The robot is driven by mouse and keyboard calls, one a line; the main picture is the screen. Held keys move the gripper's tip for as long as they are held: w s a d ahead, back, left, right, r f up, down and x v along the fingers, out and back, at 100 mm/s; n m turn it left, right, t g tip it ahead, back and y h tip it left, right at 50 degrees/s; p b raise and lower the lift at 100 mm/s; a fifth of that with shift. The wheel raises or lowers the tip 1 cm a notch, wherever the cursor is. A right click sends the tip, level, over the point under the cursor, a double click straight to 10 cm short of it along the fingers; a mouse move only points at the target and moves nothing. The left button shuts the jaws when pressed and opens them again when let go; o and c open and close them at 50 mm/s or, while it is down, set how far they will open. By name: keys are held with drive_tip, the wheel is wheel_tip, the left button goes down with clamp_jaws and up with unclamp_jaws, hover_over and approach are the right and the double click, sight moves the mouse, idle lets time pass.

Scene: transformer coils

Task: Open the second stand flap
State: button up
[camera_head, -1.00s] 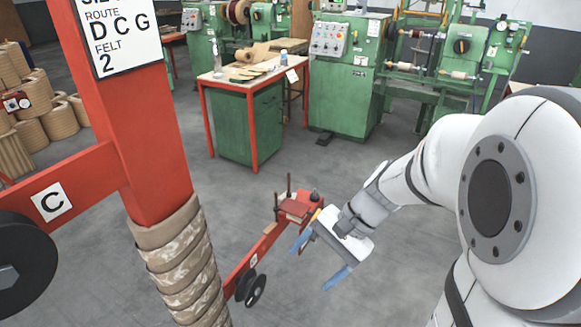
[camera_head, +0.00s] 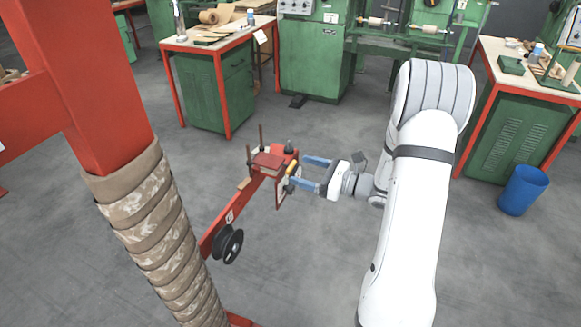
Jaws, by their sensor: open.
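A red stand arm (camera_head: 213,233) runs from behind the wrapped red post to a small red head (camera_head: 267,163) with two thin upright rods and a dark knob. A red-edged plate with a pale face (camera_head: 282,188) hangs at the head's right side, with a small yellow piece (camera_head: 292,168) by it. I cannot tell for sure which part is the second stand flap. My gripper (camera_head: 302,172) is open, its two blue fingers pointing left at the plate and yellow piece. The fingertips are very close to them; contact cannot be told.
The thick red post (camera_head: 92,85), wrapped in tan strips low down, stands at the left. A black spool (camera_head: 228,245) sits on the stand arm. Red-framed tables, green machines and a blue bin (camera_head: 523,190) are farther back. Grey floor around the head is open.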

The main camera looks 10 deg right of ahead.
sight(293, 166)
drive_tip(key=shift+x, duration=2.35)
drive_tip(key=shift+c, duration=0.4)
drive_tip(key=c, duration=1.2)
drive_tip(key=shift+d+r, duration=0.1)
drive_tip(key=shift+d, duration=0.05)
